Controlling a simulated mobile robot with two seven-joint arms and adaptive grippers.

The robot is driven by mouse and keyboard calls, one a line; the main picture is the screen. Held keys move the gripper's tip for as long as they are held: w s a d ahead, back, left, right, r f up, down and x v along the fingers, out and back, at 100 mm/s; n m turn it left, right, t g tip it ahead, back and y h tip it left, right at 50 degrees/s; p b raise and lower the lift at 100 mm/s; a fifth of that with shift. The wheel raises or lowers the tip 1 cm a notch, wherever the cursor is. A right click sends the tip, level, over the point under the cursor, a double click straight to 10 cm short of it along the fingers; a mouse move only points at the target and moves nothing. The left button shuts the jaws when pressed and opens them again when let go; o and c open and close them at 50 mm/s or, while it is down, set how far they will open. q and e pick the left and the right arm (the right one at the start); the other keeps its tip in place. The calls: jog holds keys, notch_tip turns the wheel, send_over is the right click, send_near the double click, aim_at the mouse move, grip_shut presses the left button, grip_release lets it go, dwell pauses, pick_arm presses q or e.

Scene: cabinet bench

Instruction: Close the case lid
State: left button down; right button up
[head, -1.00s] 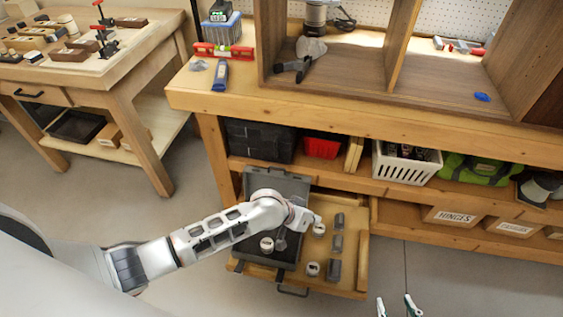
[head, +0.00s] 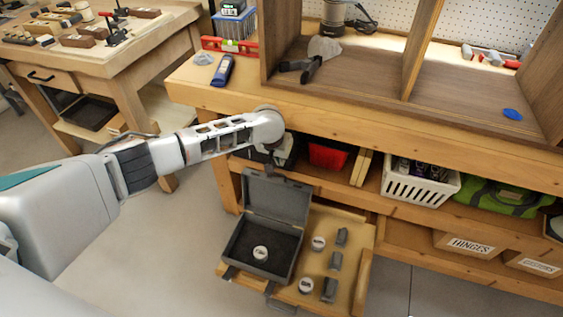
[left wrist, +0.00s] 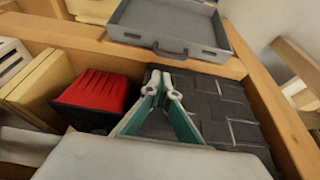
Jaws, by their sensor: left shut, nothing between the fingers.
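The grey case (head: 228,262) lies in the pulled-out drawer, with a white-topped round item inside. Its lid (head: 278,198) stands open, tilted up on the far side toward the bench. My left gripper (head: 271,168) is just above and behind the lid's top edge, small and partly dark in the head view. In the left wrist view, my teal fingers (left wrist: 163,94) meet at the tips, shut and empty. My right gripper is out of view.
The drawer (head: 350,265) also holds round and small grey items beside the case. The bench edge (head: 370,145) overhangs the shelf behind the lid. A red bin (left wrist: 95,95) and black boxes (left wrist: 225,105) are close to my left fingers.

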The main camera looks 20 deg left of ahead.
pick_arm(q)
jog(key=b, duration=0.3)
send_over(283, 178)
jog(key=f, duration=0.4)
jog(key=s+f, duration=0.1)
jog(key=f, duration=0.2)
jog(key=shift+a, duration=0.1)
jog(key=shift+w+f, duration=0.25)
jog(key=shift+f, duration=0.05)
jog(key=shift+w+f+b, duration=0.15)
jog(key=shift+w+b, duration=0.1)
jog(key=shift+b, duration=0.15)
jog(key=shift+w, duration=0.1)
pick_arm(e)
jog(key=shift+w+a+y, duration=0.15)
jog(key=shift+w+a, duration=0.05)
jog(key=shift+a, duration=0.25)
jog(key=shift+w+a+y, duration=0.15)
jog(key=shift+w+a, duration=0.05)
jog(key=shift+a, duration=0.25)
pick_arm(q)
jog(key=shift+r, duration=0.2)
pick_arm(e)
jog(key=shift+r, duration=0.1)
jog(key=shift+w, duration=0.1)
